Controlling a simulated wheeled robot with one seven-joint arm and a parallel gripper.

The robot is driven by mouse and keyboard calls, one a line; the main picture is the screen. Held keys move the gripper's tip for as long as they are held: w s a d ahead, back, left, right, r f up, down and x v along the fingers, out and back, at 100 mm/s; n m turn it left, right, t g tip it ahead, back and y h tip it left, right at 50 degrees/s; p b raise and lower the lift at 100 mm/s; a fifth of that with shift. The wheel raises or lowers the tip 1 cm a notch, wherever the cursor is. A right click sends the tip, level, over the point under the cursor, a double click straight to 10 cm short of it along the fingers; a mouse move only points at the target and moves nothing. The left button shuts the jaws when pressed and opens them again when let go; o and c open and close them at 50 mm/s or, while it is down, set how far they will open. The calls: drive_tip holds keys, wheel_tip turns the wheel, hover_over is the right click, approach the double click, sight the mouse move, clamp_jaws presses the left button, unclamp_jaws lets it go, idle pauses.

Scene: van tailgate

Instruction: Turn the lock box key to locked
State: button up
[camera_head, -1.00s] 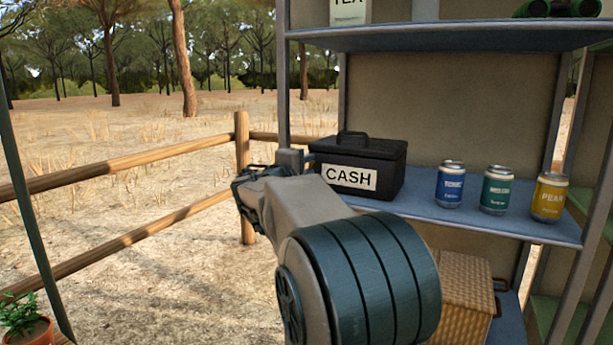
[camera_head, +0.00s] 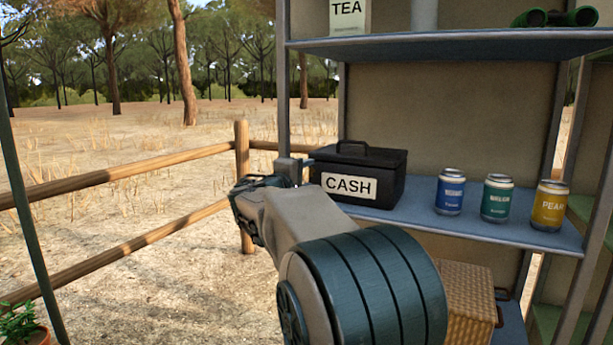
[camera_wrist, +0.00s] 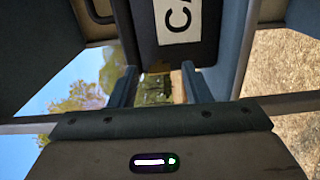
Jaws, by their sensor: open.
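The lock box is a black box (camera_head: 390,188) with a top handle and a white CASH label, standing closed at the left end of the middle shelf. Its dark label side (camera_wrist: 180,48) also shows at the top of the wrist view, turned sideways. My gripper (camera_wrist: 160,86) is open, its two fingers apart with nothing between them. In the head view my wrist is just left of the box, and the fingertips are hidden. I cannot make out the key or its position in either view.
The blue shelf (camera_head: 420,215) holds a blue can (camera_head: 450,192), a green can (camera_head: 497,198) and a yellow can (camera_head: 550,205) right of the box. A wicker basket (camera_head: 470,300) is below. A shelf post (camera_head: 283,100) rises near my wrist. A wooden fence (camera_head: 150,160) stands left.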

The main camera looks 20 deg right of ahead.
drive_tip(key=p+v, duration=0.2)
drive_tip(key=v, duration=1.1)
drive_tip(key=s+d+r+m+g+y+p, duration=0.25)
drive_tip(key=s+g+y+p, duration=0.35)
drive_tip(key=s+p, duration=1)
drive_tip(key=s+a+r+m+g+y+p, duration=0.2)
drive_tip(key=s+a+r+m+y+p, duration=0.3)
drive_tip(key=p, duration=1.3)
drive_tip(key=s+a+r+y, duration=0.1)
drive_tip(key=s+a+y, duration=0.2)
drive_tip(key=s+a, duration=0.1)
drive_tip(key=shift+a+p, duration=0.2)
drive_tip(key=shift+p, duration=0.2)
drive_tip(key=shift+s+r, duration=0.1)
